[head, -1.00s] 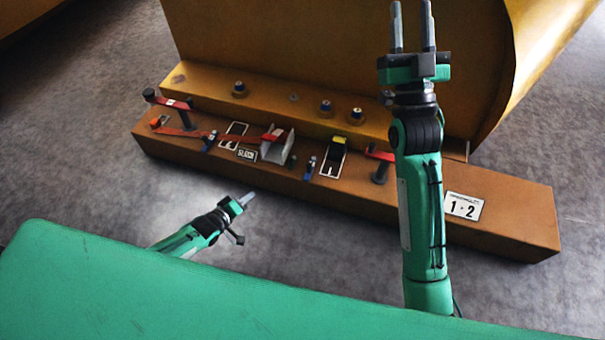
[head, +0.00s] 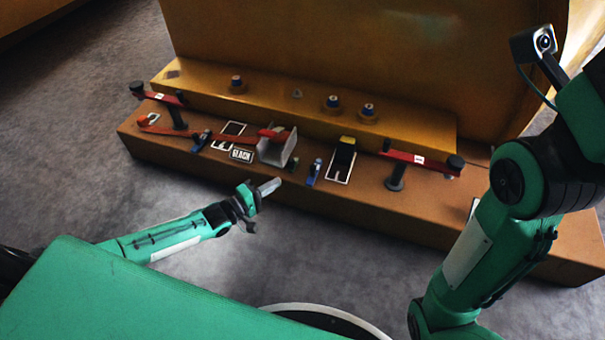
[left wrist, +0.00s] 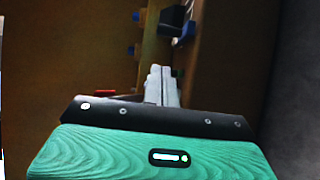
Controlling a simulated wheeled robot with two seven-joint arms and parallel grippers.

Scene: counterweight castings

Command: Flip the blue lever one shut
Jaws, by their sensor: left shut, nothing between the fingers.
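Two small blue levers stand on the front ledge of the brown casting in the head view, one left of the label plate (head: 201,141) and one right of the grey bracket (head: 314,172). I cannot tell which is lever one. My left gripper (head: 270,187) is shut and empty, in front of the ledge, apart from both levers and closer to the right one. Its closed fingers also show in the left wrist view (left wrist: 162,85). The right arm is at the right of the head view, but its fingers are out of frame.
Red handles on black posts stand at left (head: 160,97) and right (head: 415,158). Blue-topped knobs (head: 368,110) sit behind. Floor in front is clear.

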